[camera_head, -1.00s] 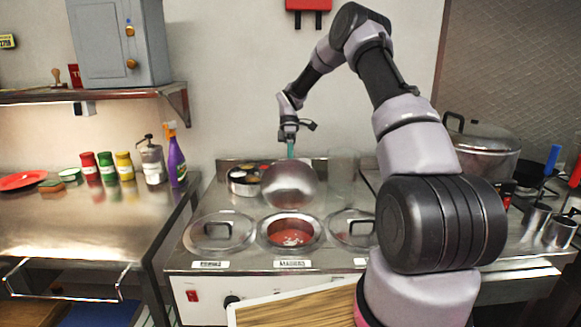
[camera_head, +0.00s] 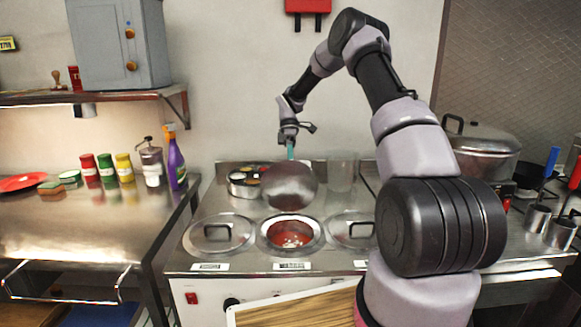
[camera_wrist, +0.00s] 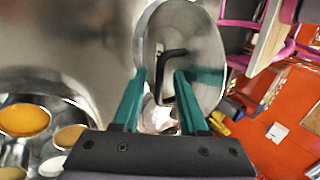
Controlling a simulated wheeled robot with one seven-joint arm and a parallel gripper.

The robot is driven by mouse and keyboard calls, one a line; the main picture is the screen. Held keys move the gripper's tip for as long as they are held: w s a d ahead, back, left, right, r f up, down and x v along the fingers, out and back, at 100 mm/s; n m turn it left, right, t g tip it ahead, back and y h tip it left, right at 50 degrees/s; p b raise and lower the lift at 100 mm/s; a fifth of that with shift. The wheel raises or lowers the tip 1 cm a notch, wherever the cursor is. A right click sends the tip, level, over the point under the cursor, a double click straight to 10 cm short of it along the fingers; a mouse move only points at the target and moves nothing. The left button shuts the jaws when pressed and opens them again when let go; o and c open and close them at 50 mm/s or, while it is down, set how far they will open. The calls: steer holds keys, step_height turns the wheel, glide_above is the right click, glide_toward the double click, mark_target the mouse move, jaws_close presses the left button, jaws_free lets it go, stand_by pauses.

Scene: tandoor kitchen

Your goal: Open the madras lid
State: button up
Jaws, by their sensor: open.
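The madras pot (camera_head: 291,234), the middle well above the MADRAS label, is uncovered and shows red sauce. Its round metal lid (camera_head: 288,188) stands tilted up behind the opening, its inner face toward the head camera. In the wrist view the lid (camera_wrist: 205,62) shows its outer face with a black bent handle (camera_wrist: 172,54). My gripper (camera_head: 290,152) is behind and above the lid's upper edge. In the wrist view my gripper (camera_wrist: 163,78) is open, its two teal fingers apart, with the handle ahead of and between the tips. Contact with the handle cannot be told.
Closed lids sit to the left (camera_head: 220,232) and right (camera_head: 351,229) of the madras pot. A round spice tin (camera_head: 240,189) stands behind at the left, and a clear container (camera_head: 341,172) at the right. A large covered pot (camera_head: 482,150) is further right.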

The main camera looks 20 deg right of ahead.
steer(key=v, duration=1)
steer(key=shift+w+r, duration=0.25)
steer(key=shift+r, duration=0.05)
